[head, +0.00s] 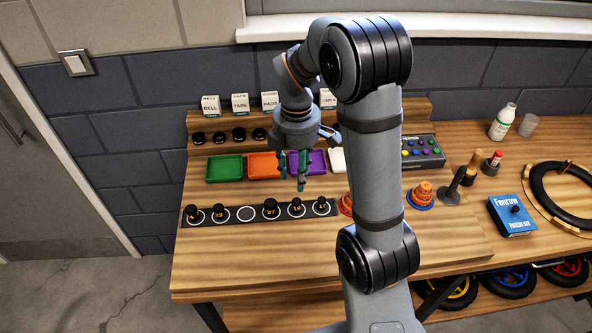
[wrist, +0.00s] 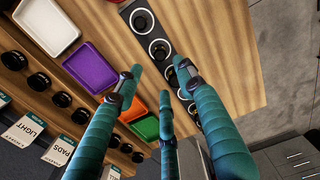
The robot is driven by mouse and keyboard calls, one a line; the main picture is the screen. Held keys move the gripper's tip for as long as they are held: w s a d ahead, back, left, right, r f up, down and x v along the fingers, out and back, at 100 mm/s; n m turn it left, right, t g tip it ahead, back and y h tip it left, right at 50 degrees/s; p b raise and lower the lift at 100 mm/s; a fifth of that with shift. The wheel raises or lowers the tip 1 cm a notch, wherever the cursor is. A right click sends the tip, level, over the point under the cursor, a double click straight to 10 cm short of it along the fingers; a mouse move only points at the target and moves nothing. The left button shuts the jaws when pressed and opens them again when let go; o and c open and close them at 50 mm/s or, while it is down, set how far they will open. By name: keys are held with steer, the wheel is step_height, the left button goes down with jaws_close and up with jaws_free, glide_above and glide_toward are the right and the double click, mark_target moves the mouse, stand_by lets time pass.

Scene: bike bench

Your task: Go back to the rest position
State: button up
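My gripper (head: 293,176) hangs fingers-down above the bench, in front of the orange and purple trays and behind the black numbered strip. In the wrist view its teal fingers (wrist: 160,82) are spread apart with nothing between them. The gripper is open and empty. The black strip (head: 233,219) holds several black knobs in white rings, and one ring, third from the left, is bare. The strip also shows below the fingers in the wrist view (wrist: 145,34). My arm hides part of the bench middle.
Green (head: 224,168), orange (head: 263,165), purple (head: 318,161) and white (head: 338,159) trays stand in a row. Behind them are black caps (head: 218,137) and label cards (head: 240,103).

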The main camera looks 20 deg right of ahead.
mark_target(296, 200)
steer(key=shift+f, duration=0.1)
step_height(296, 200, down, 12)
steer(key=shift+s+r, duration=0.1)
steer(key=shift+w+r, duration=0.25)
steer(key=shift+r, duration=0.05)
steer(key=shift+s+r, duration=0.1)
steer(key=shift+r, duration=1.35)
steer(key=shift+s+f, duration=0.1)
